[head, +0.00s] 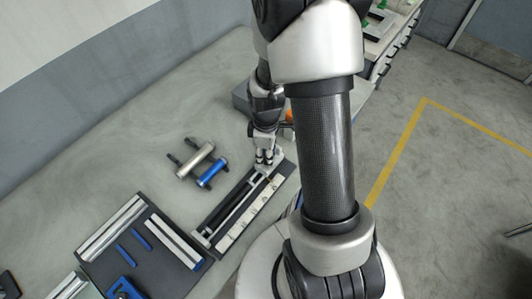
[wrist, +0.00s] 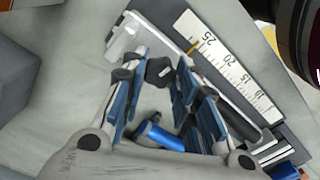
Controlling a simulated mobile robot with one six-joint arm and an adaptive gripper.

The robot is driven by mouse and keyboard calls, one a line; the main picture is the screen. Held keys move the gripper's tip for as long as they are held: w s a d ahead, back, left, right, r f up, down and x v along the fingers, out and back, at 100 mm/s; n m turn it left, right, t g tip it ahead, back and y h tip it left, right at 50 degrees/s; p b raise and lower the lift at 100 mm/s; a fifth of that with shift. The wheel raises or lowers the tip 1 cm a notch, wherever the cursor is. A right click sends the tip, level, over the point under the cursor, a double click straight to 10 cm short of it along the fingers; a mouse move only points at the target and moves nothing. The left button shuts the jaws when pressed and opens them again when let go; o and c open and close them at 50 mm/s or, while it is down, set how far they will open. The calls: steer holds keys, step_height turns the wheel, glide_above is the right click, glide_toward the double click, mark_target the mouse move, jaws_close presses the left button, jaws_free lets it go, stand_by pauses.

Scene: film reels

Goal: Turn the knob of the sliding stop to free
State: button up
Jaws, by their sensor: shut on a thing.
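The sliding stop is a pale metal piece (wrist: 128,36) at the far end of a dark rail base (head: 207,238) that carries a white numbered scale (head: 238,224). The scale also shows in the wrist view (wrist: 222,62), with its 25 mark near the stop. A small black knob (wrist: 159,70) sits between my fingertips. My gripper (head: 265,158) points down over the stop end of the rail. In the wrist view my gripper (wrist: 162,72) is shut on the black knob. The fingers partly hide the stop, and I cannot read the knob's setting.
A silver cylinder (head: 196,159) and a blue cylinder (head: 212,173) lie left of the rail. A dark board (head: 150,262) with silver bars and blue strips lies at the lower left. A grey block (wrist: 22,80) stands beside my gripper. The table's upper left is clear.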

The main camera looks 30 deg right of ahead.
steer(key=shift+n, duration=0.6)
steer(key=o, duration=0.8)
step_height(320, 180, up, 12)
stand_by(0.3)
stand_by(0.4)
